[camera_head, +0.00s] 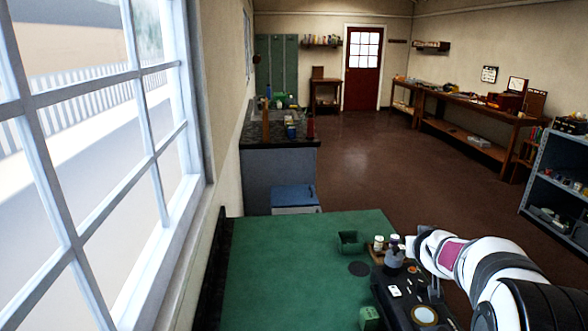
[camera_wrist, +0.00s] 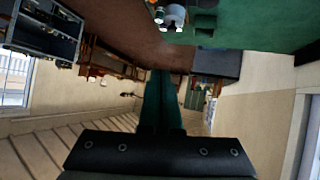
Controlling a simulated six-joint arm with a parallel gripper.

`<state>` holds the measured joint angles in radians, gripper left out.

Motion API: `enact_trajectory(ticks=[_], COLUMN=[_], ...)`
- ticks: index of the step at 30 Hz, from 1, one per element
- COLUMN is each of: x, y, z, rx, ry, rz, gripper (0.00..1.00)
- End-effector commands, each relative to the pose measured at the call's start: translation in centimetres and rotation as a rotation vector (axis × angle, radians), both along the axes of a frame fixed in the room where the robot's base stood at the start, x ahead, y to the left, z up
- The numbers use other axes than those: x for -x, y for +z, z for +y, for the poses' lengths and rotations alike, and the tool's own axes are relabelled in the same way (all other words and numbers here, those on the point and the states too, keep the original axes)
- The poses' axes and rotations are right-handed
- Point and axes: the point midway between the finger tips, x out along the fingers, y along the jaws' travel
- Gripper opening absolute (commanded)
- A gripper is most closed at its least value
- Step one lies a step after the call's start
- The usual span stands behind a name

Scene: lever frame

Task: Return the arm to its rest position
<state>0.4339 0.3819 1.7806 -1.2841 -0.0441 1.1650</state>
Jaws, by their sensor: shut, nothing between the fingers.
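My arm (camera_head: 490,265) reaches in from the right of the head view, white with black bands and a purple band. My gripper (camera_wrist: 161,75) shows in the wrist view as two dark green fingers shut together with nothing between them, in front of a black bolted body. It points out into the room, and that view is upside down. In the head view I cannot make out the fingers. The black panel (camera_head: 398,312) with light buttons and a round light-faced dial (camera_head: 424,314) lies below the arm, partly hidden by it.
The green table top (camera_head: 290,265) is mostly clear on its left. A green open box (camera_head: 350,242), small white-topped jars (camera_head: 379,242) and a grey rounded part (camera_head: 394,258) stand near the arm. A green block (camera_head: 370,318) is at the front. A window (camera_head: 110,150) borders the left.

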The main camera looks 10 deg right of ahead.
Motion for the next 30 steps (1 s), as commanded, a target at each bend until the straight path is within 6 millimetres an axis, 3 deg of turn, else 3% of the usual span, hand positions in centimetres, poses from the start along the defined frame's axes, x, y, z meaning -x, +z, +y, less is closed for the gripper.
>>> enact_trajectory(ticks=[1, 2, 6, 9, 13, 15, 18, 30], x=[3.7, 6.5, 19.1, 27.1, 35.0, 37.6, 39.6, 39.9], y=[2.0, 2.1, -0.6, -3.0, -4.9, -5.2, -5.4, -5.4], z=[2.0, 3.2, 10.1, 16.1, 22.6, 25.0, 26.7, 27.0], rx=[-0.004, -0.021, -0.179, -0.324, -0.495, -0.558, -0.610, -0.619], ry=[-0.104, -0.169, -0.310, -0.295, -0.213, -0.169, -0.132, -0.126], rz=[0.032, 0.080, 0.362, 0.568, 0.779, 0.851, 0.904, 0.914], gripper=[0.00, 0.00, 0.00, 0.00, 0.00, 0.00, 0.00, 0.00])
